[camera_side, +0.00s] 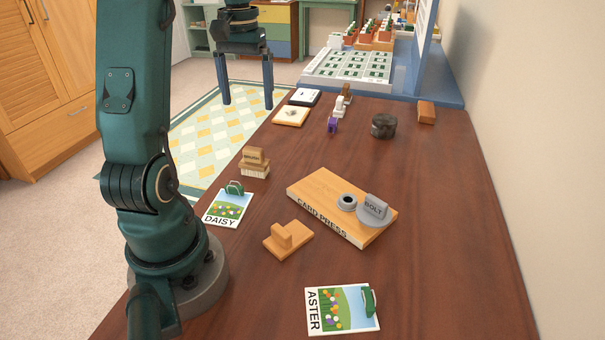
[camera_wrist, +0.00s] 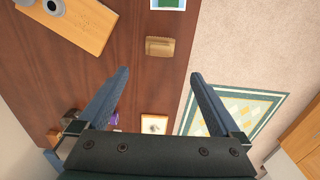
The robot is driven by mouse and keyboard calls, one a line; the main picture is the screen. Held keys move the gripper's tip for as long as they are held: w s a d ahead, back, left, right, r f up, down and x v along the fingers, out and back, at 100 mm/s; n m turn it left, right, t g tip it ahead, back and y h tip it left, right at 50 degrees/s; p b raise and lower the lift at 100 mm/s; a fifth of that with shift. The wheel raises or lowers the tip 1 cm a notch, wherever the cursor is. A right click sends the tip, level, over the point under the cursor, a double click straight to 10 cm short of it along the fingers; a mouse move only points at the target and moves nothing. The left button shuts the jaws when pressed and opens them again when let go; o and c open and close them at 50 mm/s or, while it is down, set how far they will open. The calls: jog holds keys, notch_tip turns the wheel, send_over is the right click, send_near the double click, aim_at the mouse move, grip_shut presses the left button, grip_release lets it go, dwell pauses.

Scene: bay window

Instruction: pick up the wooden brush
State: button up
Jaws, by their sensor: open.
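A small upright brown piece (camera_side: 347,92) stands far back on the table, beside a white piece (camera_side: 340,106) and a purple piece (camera_side: 332,125). A plain wooden block (camera_side: 426,112) lies farther right, and a wooden base with an upright grip (camera_side: 288,240) lies near the front. My gripper (camera_side: 246,95) is open and empty, fingers down, at the back left in the side view. In the wrist view my gripper (camera_wrist: 160,73) spans bare table between a brown stacked block (camera_wrist: 160,46) and a pale square pad (camera_wrist: 154,124).
A dark round pot (camera_side: 384,126) stands farther back. DAISY (camera_side: 228,208) and ASTER (camera_side: 342,309) cards with green clips lie in front. The table's right side is clear, bounded by a wall.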

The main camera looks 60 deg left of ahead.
aim_at(254, 162)
notch_tip(254, 162, down, 16)
jog(key=shift+f, duration=0.1)
dwell(0.4)
jog(key=c, duration=1.3)
notch_tip(254, 162, up, 10)
jog(key=shift+r, duration=0.1)
